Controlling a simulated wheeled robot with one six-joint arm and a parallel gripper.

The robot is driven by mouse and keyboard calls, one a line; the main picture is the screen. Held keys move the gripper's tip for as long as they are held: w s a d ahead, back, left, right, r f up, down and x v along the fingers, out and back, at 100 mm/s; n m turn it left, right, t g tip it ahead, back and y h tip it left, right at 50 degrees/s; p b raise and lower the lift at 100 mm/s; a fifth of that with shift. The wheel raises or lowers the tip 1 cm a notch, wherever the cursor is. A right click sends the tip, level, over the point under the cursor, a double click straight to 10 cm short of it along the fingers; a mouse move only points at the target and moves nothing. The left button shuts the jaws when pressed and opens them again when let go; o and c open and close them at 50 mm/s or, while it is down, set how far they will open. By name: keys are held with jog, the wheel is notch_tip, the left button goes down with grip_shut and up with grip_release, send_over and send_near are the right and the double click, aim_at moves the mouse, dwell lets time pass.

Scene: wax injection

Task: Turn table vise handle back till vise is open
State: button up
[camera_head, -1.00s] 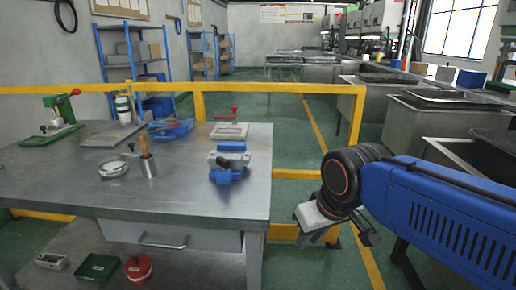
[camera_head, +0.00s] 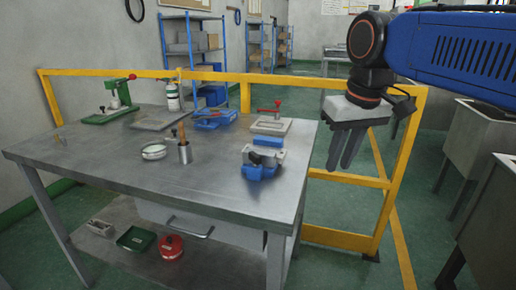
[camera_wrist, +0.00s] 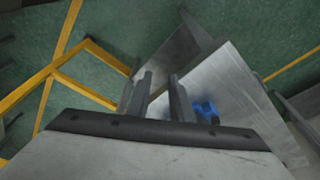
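The table vise (camera_head: 262,170) is blue with grey jaws and sits near the right front edge of the metal table in the head view. A small dark part, possibly its handle, shows on its front; the jaw gap cannot be made out. My gripper (camera_head: 339,165) is empty, pointing down, to the right of the vise and apart from it, beyond the table's right edge. Its two fingers stand apart. In the wrist view the fingers (camera_wrist: 161,80) show a gap, and a blue part of the vise (camera_wrist: 207,112) shows to their right, partly hidden by the gripper body.
The metal table (camera_head: 130,185) also bears a grey framed plate (camera_head: 271,125), a blue tool with a red handle (camera_head: 215,118), a cup (camera_head: 184,153), a round dish (camera_head: 154,152) and a green press (camera_head: 112,112). A yellow rail (camera_head: 345,179) runs behind and right of the table.

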jog(key=w+a+r+n+g, duration=0.1)
jog(key=w+a+r+n, duration=0.1)
jog(key=w+a+r, duration=0.55)
notch_tip(320, 180, up, 7)
jog(key=n+g, duration=0.1)
jog(key=g, duration=0.1)
send_over(255, 154)
jog(key=shift+h, duration=0.3)
notch_tip(255, 154, down, 16)
jog(key=shift+f, duration=0.2)
grip_shut()
